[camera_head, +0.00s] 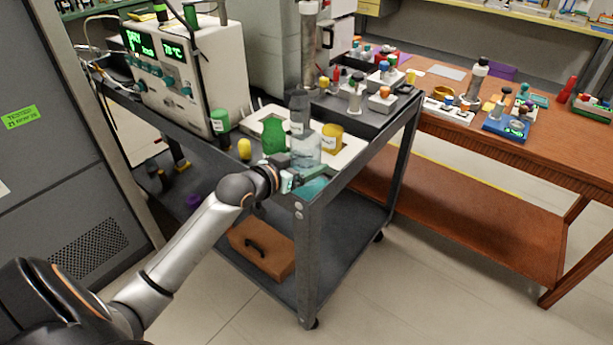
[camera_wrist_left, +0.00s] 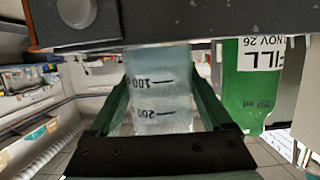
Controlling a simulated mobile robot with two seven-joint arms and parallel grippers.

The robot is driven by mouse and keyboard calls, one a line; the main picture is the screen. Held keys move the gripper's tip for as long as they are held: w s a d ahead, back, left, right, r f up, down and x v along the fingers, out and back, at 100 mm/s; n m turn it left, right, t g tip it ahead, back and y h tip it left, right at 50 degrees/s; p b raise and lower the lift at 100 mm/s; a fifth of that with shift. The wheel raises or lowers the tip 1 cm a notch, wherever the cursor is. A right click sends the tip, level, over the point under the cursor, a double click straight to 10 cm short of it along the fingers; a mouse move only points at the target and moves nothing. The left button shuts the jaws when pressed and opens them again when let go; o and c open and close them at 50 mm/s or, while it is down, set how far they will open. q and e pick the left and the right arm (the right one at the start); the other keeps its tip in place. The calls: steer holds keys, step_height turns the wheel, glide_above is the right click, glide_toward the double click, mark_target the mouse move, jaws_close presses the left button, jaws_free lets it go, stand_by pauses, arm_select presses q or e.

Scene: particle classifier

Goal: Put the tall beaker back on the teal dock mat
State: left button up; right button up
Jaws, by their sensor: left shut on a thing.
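The tall beaker (camera_head: 306,153) is clear with a bluish tint and stands near the cart's front corner in the head view. My left gripper (camera_head: 308,172) is shut around its lower part. In the left wrist view the beaker (camera_wrist_left: 161,95), with 100 and 200 marks, sits between the two green fingers of my left gripper (camera_wrist_left: 163,85). The teal dock mat (camera_head: 312,189) shows partly at the cart corner, just below and in front of the beaker. Whether the beaker's base touches the mat or hangs above it cannot be told. My right gripper is not in view.
A green bottle (camera_head: 273,136) stands just left of the beaker and also shows in the left wrist view (camera_wrist_left: 247,90). A yellow labelled container (camera_head: 332,138) stands to its right, by a white tray (camera_head: 352,152). A grey-topped bottle (camera_head: 299,104) is behind. The cart's raised front rim (camera_head: 340,178) is close.

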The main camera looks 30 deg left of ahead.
arm_select(q)
steer(key=shift+w+a+f, duration=0.15)
steer(key=shift+w+f, duration=0.15)
steer(key=shift+f, duration=0.1)
steer(key=shift+f+b, duration=0.45)
steer(key=shift+f, duration=1.2)
steer(key=o, duration=1.6)
steer(key=shift+r, duration=0.15)
steer(key=d+p+v, duration=0.1)
steer(key=p+v, duration=0.1)
steer(key=v, duration=0.9)
steer(key=s+d+f+g, duration=0.1)
steer(key=s+d+f, duration=0.4)
steer(key=d+f, duration=0.1)
steer(key=s+d+f+m+g+h, duration=0.1)
steer(key=s+d+f+g, duration=0.1)
steer(key=s+d+f, duration=0.3)
steer(key=s+d+f+g, duration=0.2)
steer(key=s+d+f, duration=0.3)
steer(key=d+f, duration=0.3)
steer(key=shift+s+d+f+h, duration=0.1)
steer(key=shift+f+h, duration=0.05)
steer(key=shift+f, duration=0.5)
steer(key=shift+s+d+f+h, duration=0.1)
steer(key=shift+f, duration=0.5)
steer(key=shift+s+d+f+h, duration=0.1)
steer(key=shift+d+f+h, duration=0.05)
steer(key=shift+f, duration=0.5)
